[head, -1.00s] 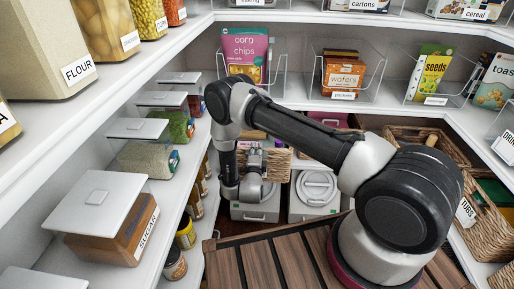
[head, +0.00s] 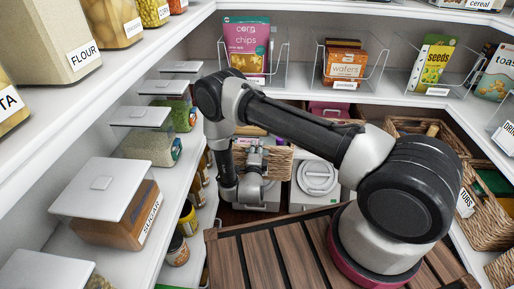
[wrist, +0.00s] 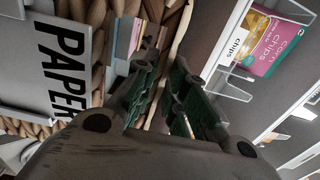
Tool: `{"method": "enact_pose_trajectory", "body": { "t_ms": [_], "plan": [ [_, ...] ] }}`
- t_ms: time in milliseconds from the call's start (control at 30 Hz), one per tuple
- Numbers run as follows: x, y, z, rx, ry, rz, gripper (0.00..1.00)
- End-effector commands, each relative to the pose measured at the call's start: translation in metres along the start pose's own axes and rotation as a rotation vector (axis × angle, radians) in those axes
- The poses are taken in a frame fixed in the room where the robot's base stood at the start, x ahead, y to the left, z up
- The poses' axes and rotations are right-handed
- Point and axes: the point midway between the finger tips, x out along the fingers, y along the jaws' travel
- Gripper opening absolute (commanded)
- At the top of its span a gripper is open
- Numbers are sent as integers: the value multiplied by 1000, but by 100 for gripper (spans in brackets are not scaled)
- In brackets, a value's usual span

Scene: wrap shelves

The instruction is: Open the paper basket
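The paper basket is woven wicker with a grey label reading PAPER (wrist: 65,65), at the left of the wrist view. Colourful sheets or booklets (wrist: 125,38) show inside it. In the head view the basket (head: 279,165) is low on the back wall, partly hidden by my wrist. My gripper (wrist: 165,100) is open, its two dark green-padded fingers apart at the basket's top edge. Part of the wicker rim (wrist: 182,38) shows beyond the gap between the fingers. I cannot tell whether either finger touches the wicker. In the head view my gripper (head: 256,158) is small and in front of the basket.
Grey lidded bins (head: 316,183) stand below the basket. A corn chips bag (head: 246,45) sits in a clear holder on the shelf above. Lidded jars, including sugar (head: 108,190), line the left shelf close to my arm. Wicker baskets (head: 485,210) stand at the right.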

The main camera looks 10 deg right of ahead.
Motion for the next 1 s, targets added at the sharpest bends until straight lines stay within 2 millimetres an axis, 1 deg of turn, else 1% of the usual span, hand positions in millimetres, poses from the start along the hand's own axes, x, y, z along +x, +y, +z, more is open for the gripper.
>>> {"method": "enact_pose_trajectory", "body": {
  "t_ms": [33,100,133,433,533,667,900,1000],
  "plan": [
    [0,1,0,0,-1,2,20],
    [0,1,0,0,-1,2,33],
    [0,1,0,0,-1,2,36],
    [-1,0,0,0,-1,1,36],
    [-8,0,1,-1,-2,1,36],
    [-30,0,1,-2,-5,1,36],
    [-85,1,1,-4,-6,2,36],
    [-102,1,1,-2,-5,1,36]
  ]
}}
